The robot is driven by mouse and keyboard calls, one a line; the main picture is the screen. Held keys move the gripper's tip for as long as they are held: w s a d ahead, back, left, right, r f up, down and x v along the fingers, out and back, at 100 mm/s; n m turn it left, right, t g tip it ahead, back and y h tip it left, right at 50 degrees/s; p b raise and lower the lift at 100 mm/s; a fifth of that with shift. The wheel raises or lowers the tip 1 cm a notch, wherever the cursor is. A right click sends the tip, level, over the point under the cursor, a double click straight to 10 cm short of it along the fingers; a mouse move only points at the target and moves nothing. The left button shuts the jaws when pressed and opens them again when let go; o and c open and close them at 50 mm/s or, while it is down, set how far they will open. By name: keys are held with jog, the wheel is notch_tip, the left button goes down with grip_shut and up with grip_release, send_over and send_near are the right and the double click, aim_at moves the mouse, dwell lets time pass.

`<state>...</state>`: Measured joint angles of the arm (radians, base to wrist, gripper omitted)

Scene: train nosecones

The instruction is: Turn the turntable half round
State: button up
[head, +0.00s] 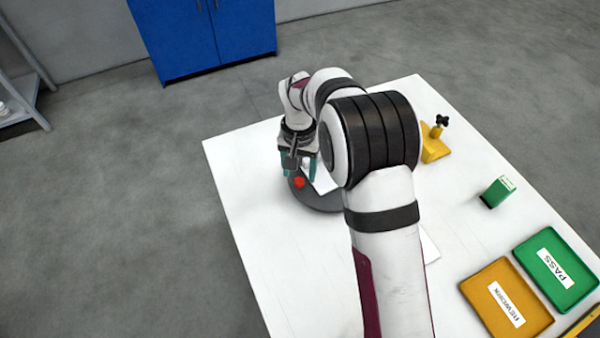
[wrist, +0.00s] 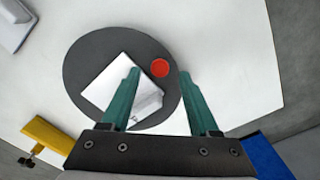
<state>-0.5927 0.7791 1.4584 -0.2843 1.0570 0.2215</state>
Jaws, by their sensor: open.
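The turntable is a dark grey disc (head: 320,200) on the white table, partly hidden by my arm in the head view. In the wrist view the whole disc (wrist: 95,60) shows more fully. It carries a red round knob (head: 299,182) near its edge, which also shows in the wrist view (wrist: 160,68). A white and silver block (wrist: 115,85) sits on the disc beside the knob. My gripper (head: 298,172) is over the disc close to the knob, with teal fingers. In the wrist view my gripper (wrist: 158,75) is open, and the knob shows between the fingertips. I cannot tell its height above the knob.
A yellow clamp-like fixture (head: 435,150) with a black knob stands at the back right. A green box (head: 497,191) stands right. An orange REWORK tray (head: 478,289) and a green PASS tray (head: 577,290) lie at the front right. The table's left side is clear.

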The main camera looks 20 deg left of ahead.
jog(key=shift+f, duration=1.35)
grip_shut()
dwell(0.4)
